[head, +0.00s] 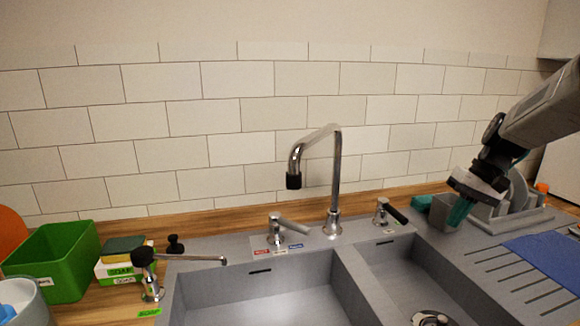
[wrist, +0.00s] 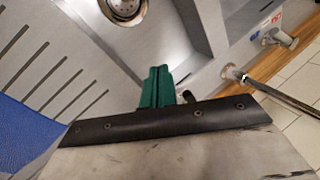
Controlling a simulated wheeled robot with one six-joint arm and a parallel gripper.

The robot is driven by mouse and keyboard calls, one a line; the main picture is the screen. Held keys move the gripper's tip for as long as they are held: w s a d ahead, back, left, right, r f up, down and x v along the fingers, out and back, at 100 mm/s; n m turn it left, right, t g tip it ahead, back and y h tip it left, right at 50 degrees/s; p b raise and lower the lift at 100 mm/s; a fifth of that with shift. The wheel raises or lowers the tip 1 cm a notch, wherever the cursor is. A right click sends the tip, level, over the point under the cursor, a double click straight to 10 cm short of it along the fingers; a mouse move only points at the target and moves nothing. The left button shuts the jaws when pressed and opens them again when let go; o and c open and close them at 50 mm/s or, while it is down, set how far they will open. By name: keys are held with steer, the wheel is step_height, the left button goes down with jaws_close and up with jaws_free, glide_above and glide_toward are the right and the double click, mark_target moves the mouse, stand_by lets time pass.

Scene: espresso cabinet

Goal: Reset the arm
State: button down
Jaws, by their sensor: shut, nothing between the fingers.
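My gripper (head: 460,211) hangs at the right end of the sink, in front of the dish rack, with its teal fingers pointing down and a little left. In the wrist view the green fingers (wrist: 157,86) lie together, shut with nothing between them. Below them in the head view is the ridged drainboard, and the fingers look clear of it. The fingers hide part of a grey holder (head: 440,212) behind them.
A grey double sink (head: 265,293) has a tall chrome faucet (head: 337,180) and a lever (head: 293,224) behind it. A dish rack (head: 515,212) with plates stands at the back right, a blue cloth (head: 545,256) on the drainboard. A green bin (head: 58,262) stands left.

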steer(key=s+a+h, duration=0.1)
steer(key=s+a, duration=0.3)
steer(key=s, duration=0.6)
steer(key=s+a+r+t+h, duration=0.1)
steer(key=s+a, duration=0.3)
steer(key=s, duration=0.6)
steer(key=s+a+r+n+h, duration=0.1)
steer(key=s+a, duration=0.3)
steer(key=s, duration=0.7)
steer(key=shift+a+h, duration=0.15)
steer(key=shift+h, duration=0.45)
steer(key=shift+s+r, duration=0.1)
